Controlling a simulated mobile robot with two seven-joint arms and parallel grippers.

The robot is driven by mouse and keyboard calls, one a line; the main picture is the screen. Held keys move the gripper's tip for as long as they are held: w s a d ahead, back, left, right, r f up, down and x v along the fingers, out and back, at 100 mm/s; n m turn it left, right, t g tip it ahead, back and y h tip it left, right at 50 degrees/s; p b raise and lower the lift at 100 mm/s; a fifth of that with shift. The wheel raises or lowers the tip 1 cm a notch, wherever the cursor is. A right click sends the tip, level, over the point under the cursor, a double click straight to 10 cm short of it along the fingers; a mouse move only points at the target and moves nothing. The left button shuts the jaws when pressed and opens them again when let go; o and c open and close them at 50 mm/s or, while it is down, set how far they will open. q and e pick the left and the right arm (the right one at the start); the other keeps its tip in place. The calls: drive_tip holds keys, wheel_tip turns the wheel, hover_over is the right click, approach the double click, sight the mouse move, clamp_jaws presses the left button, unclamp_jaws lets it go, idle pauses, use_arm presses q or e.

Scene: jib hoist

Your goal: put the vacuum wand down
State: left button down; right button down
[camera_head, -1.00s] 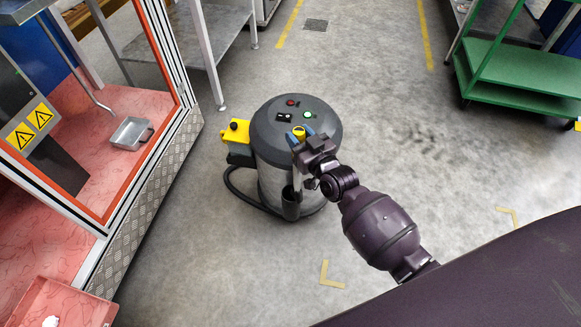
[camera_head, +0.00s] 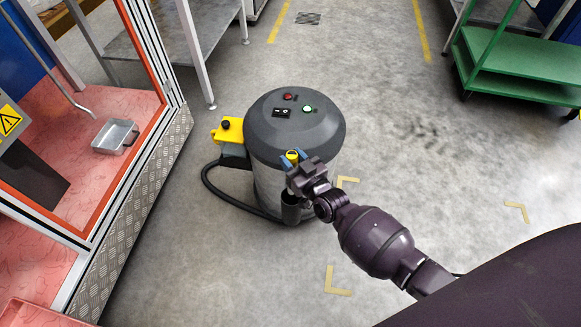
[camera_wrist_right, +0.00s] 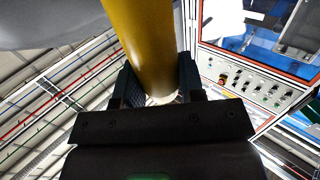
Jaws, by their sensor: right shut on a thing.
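The vacuum wand is the yellow tube (camera_wrist_right: 140,45) between my right fingers in the right wrist view. In the head view only its yellow top end (camera_head: 292,155) shows. My right gripper (camera_head: 293,160) is shut on it at the near side of the grey industrial vacuum (camera_head: 315,128), just in front of the lid's edge. A dark open cup (camera_head: 291,210) shows below the gripper against the vacuum's near side. The gripper hides the rest of the wand, and I cannot tell whether its lower end is in the cup. My left gripper is not in view.
A yellow box (camera_head: 228,130) sits on the vacuum's left side, and a black hose (camera_head: 213,187) curves along the floor. A glazed machine enclosure (camera_head: 165,150) stands left. A green cart (camera_head: 510,75) stands back right. Floor to the right is clear, with yellow corner marks (camera_head: 338,282).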

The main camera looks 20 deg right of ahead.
drive_tip(key=shift+f, duration=0.35)
wheel_tip(320, 180, down, 4)
drive_tip(key=shift+r+b, duration=0.1)
drive_tip(key=shift+b, duration=0.8)
drive_tip(key=shift+r, duration=0.2)
drive_tip(key=shift+f, duration=0.2)
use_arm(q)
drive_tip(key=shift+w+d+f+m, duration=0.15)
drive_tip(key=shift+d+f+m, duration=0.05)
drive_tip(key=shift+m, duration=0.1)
use_arm(e)
drive_tip(key=c, duration=0.7)
unclamp_jaws()
